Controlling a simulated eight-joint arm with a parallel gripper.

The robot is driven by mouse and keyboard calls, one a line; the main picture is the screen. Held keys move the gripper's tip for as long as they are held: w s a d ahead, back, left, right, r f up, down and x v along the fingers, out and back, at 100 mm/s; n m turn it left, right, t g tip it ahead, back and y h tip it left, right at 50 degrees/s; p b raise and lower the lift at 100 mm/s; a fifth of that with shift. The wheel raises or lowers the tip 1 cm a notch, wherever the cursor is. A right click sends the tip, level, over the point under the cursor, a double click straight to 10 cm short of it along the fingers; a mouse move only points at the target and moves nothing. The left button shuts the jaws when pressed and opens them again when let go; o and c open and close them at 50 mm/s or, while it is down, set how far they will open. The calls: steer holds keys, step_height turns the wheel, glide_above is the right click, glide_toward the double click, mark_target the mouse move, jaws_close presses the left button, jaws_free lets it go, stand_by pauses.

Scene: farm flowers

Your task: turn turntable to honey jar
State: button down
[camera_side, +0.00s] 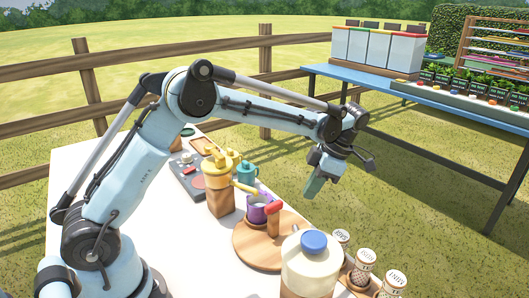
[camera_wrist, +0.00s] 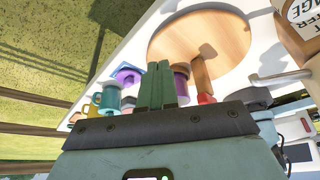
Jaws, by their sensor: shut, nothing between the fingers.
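The turntable, a round wooden disc (camera_side: 246,248), lies on the white table in the side view. It also fills the top of the wrist view (camera_wrist: 190,35). A wooden post with a red top (camera_side: 273,212) and a purple mug (camera_side: 256,210) stand at it. No label reads as honey; a jug with a yellow top and brown lower part (camera_side: 219,195) and a large pale jar with a blue lid (camera_side: 311,262) stand near, and I cannot tell which is the honey jar. My gripper (camera_side: 313,192) is shut and empty, above the table's right side. Its fingers (camera_wrist: 155,68) show together in the wrist view.
Several shakers (camera_side: 363,265) stand in a wooden holder at front right. A blue table (camera_side: 430,112) with white bins stands behind on the right. The white table's front left (camera_side: 215,260) is clear.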

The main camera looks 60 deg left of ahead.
mark_target(284, 216)
steer(key=x, duration=0.6)
steer(key=shift+s+a, duration=0.75)
steer(key=shift+s, duration=0.25)
steer(key=shift+s+a, duration=0.5)
steer(key=shift+s, duration=0.15)
